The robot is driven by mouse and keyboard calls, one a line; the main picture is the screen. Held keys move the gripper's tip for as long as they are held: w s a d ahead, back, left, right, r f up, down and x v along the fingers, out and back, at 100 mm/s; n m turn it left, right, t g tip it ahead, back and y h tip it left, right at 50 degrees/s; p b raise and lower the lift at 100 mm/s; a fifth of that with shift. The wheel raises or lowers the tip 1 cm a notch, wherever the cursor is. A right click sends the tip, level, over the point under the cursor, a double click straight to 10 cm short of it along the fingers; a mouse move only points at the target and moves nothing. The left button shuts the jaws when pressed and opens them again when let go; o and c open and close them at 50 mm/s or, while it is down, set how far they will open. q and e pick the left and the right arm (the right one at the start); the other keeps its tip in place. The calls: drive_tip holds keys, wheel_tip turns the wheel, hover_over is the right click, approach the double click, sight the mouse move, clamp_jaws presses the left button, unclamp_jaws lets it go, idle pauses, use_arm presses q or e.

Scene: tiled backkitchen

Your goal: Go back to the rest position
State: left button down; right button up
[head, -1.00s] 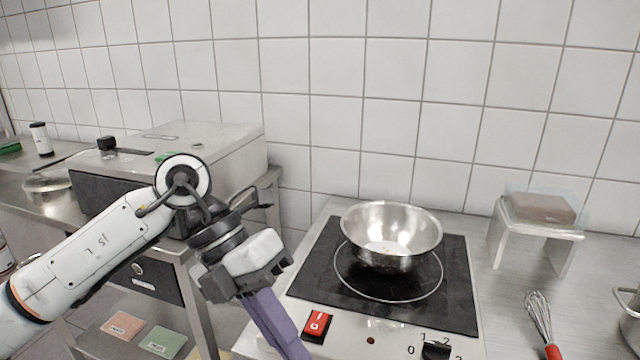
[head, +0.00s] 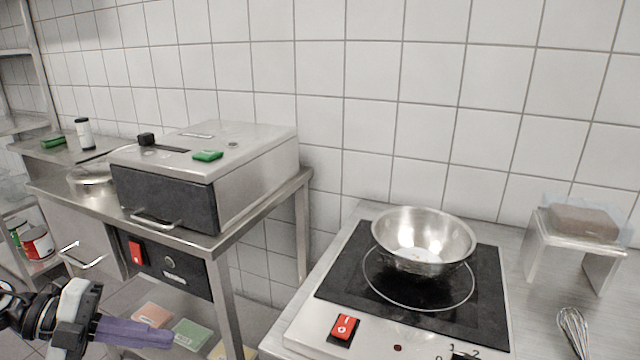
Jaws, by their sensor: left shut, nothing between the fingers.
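My left gripper (head: 135,332) is low at the left edge of the head view, its purple fingers shut with nothing between them. It points right, in front of the lower shelf of the steel stand, and is apart from the things around it. The rest of my left arm is mostly out of the picture. My right gripper is not in view.
A steel bowl (head: 424,241) sits on the black hob (head: 340,275). A metal box appliance (head: 240,175) with a green item (head: 208,155) on top stands on a steel stand. Cans (head: 38,243) sit at far left.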

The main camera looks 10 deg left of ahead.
use_arm(q)
drive_tip(key=w+a+r+n+t+y, duration=0.4)
drive_tip(key=w+a+r+n+t, duration=0.55)
drive_tip(key=w+r+t, duration=0.45)
drive_tip(key=w+a+f+n+y, duration=0.1)
drive_tip(key=w+a+n+y, duration=0.1)
drive_tip(key=a+n+y, duration=1.05)
drive_tip(key=s+a+f+n+g+y, duration=0.2)
drive_tip(key=a+f+g, duration=0.2)
drive_tip(key=a+f, duration=0.4)
drive_tip(key=s+d+f+g+h, duration=0.15)
drive_tip(key=s+d+f, duration=0.35)
drive_tip(key=d+f, duration=0.6)
drive_tip(key=s+d+f+g+h, duration=0.1)
drive_tip(key=s+d+f+h, duration=0.3)
drive_tip(key=d+f, duration=0.75)
drive_tip(key=s+d+f+n+g+h+p, duration=0.1)
drive_tip(key=s+d+f, duration=0.2)
drive_tip(key=s+d, duration=0.8)
drive_tip(key=s+d+f+n+g+h+p, duration=0.1)
drive_tip(key=s+d+f, duration=0.3)
drive_tip(key=s+d, duration=0.7)
drive_tip(key=shift+s+d+g+h, duration=0.2)
drive_tip(key=shift+d+g+h, duration=0.35)
drive_tip(key=shift+d+h, duration=0.2)
